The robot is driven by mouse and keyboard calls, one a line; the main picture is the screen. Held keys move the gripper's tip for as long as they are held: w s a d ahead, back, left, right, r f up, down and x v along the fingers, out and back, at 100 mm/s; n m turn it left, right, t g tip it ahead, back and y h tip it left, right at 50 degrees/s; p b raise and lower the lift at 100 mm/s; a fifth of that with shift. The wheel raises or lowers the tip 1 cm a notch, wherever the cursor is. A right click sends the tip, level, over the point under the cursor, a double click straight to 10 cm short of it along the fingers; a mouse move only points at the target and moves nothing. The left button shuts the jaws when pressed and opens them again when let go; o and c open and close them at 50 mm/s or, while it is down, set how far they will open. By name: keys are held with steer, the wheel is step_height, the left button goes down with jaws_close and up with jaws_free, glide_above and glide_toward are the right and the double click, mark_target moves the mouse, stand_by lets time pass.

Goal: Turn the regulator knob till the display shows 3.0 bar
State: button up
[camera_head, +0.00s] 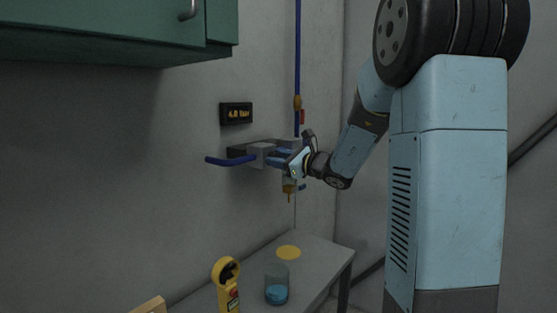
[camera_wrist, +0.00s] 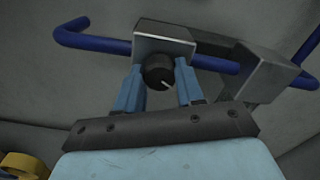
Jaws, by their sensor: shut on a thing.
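The display (camera_head: 236,114) is a small dark panel on the wall with amber text that looks like 4.0 bar, though the digits are small and blurred. The regulator (camera_head: 262,148) is a grey block below it on a blue pipe, and it also shows in the wrist view (camera_wrist: 165,44). The regulator knob (camera_wrist: 157,70) is black and round with a pale pointer mark aimed toward the lower right. My gripper (camera_head: 283,158) is at the regulator from the right. In the wrist view my gripper (camera_wrist: 159,76) has its blue fingers on both sides of the knob, shut on it.
A grey table (camera_head: 318,262) below holds a yellow handheld device (camera_head: 228,290), a glass with blue contents (camera_head: 276,284) and a yellow disc (camera_head: 289,252). A green cabinet (camera_head: 110,30) hangs at upper left. A vertical blue pipe (camera_head: 298,50) runs above the regulator.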

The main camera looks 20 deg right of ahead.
steer(key=shift+n, duration=2.9)
steer(key=shift+f, duration=0.1)
steer(key=o, duration=1)
steer(key=shift+o, duration=0.2)
steer(key=shift+s, duration=0.1)
steer(key=v, duration=1.3)
steer(key=shift+s+d, duration=0.25)
